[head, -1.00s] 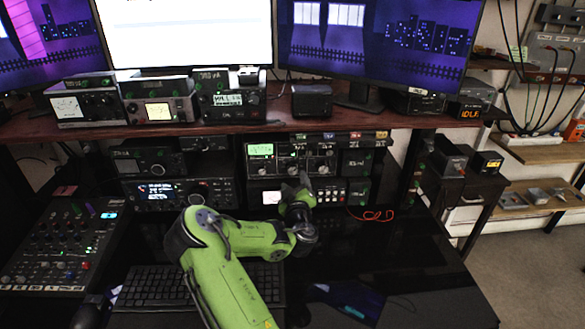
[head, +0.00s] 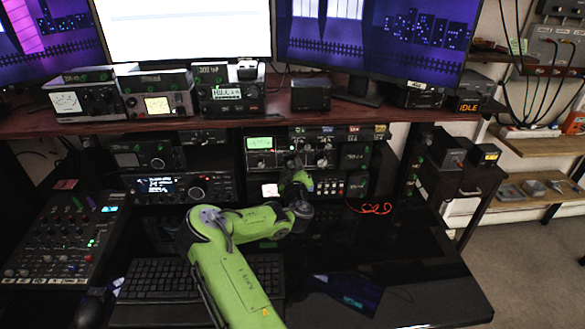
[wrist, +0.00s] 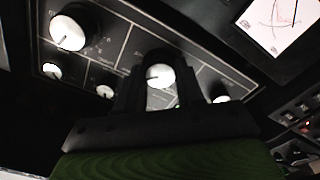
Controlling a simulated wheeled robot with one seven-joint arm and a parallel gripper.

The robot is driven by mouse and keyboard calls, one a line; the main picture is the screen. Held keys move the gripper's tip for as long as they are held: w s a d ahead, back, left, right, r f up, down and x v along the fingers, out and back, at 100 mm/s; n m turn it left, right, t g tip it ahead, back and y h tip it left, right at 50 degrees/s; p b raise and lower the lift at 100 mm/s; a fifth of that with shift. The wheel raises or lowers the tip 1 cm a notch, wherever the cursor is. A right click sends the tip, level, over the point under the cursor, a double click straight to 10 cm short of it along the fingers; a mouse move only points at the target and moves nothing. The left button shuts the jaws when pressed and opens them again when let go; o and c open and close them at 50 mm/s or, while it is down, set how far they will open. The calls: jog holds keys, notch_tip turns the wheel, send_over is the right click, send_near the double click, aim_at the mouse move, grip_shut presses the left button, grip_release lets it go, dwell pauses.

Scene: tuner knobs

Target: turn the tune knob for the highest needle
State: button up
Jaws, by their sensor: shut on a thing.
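A round silver-faced knob (wrist: 158,73) sits between the two dark fingers of my gripper (wrist: 160,85) in the wrist view. The fingers are shut on it, and a dark mark shows on its face. No label that names it is legible. A white meter (wrist: 278,22) with a dark needle and curved scales is at the wrist view's upper right. In the head view, my gripper (head: 294,166) is at the front of the radio panel, hiding some controls. A lit meter (head: 270,190) shows to its lower left, with its needle too small to read.
A larger knob (wrist: 68,32) and several smaller ones share the panel. A green-lit display (head: 259,143) is above left of my gripper. A keyboard (head: 150,280) and a mixer (head: 62,238) occupy the desk. A red cable (head: 372,208) lies right of the radios.

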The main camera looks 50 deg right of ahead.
jog(key=shift+n, duration=0.3)
jog(key=n+p, duration=0.1)
jog(key=n, duration=0.2)
jog(key=shift+n+p, duration=0.8)
jog(key=shift+n, duration=1.3)
jog(key=o, duration=1)
jog(key=shift+o, duration=0.2)
jog(key=b+v, duration=0.9)
jog(key=v, duration=0.7)
jog(key=shift+b, duration=0.3)
